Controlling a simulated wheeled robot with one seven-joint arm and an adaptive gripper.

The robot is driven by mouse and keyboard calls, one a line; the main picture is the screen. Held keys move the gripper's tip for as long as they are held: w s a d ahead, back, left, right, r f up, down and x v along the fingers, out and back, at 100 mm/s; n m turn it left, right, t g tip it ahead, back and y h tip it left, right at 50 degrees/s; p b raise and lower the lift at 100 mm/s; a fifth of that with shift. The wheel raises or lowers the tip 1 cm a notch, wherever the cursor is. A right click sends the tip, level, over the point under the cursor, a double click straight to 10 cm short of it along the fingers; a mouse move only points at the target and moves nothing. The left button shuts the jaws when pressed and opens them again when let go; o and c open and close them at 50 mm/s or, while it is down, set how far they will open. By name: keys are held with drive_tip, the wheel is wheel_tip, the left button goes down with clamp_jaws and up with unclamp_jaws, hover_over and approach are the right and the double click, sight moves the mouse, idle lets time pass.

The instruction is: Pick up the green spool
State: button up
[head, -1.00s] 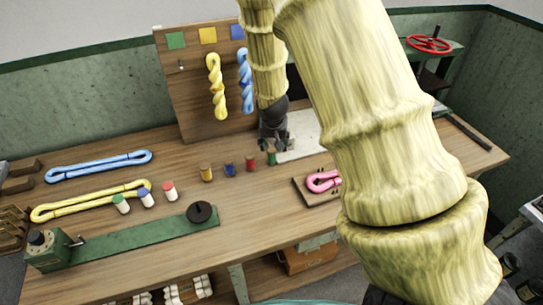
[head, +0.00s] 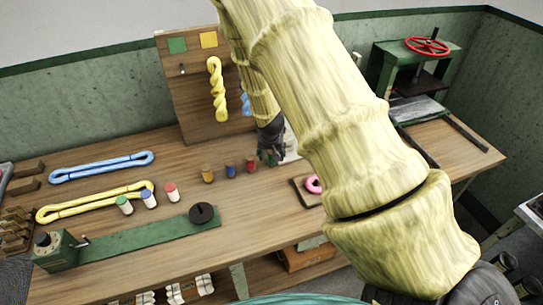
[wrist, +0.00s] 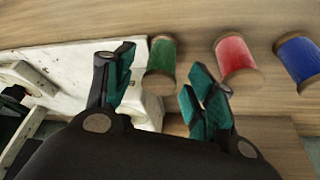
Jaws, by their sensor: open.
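The green spool (wrist: 161,62) stands out in the wrist view, with wooden ends and green thread. It lies between the lines of my gripper's two fingers, near the tips. My gripper (wrist: 160,72) is open, with teal pads, and nothing is held. In the head view my gripper (head: 270,155) points down over the right end of a row of spools, where it mostly hides the green spool. I cannot tell whether the fingers touch it.
A red spool (wrist: 236,57) and a blue spool (wrist: 298,58) stand to the right in the wrist view. An orange spool (head: 208,174) ends the row. A white slab (wrist: 70,75) is close by the left finger. A pink skein (head: 314,185) lies on a board.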

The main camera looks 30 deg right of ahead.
drive_tip(key=shift+p+x, duration=0.35)
drive_tip(key=shift+x, duration=0.8)
drive_tip(key=c, duration=1.1)
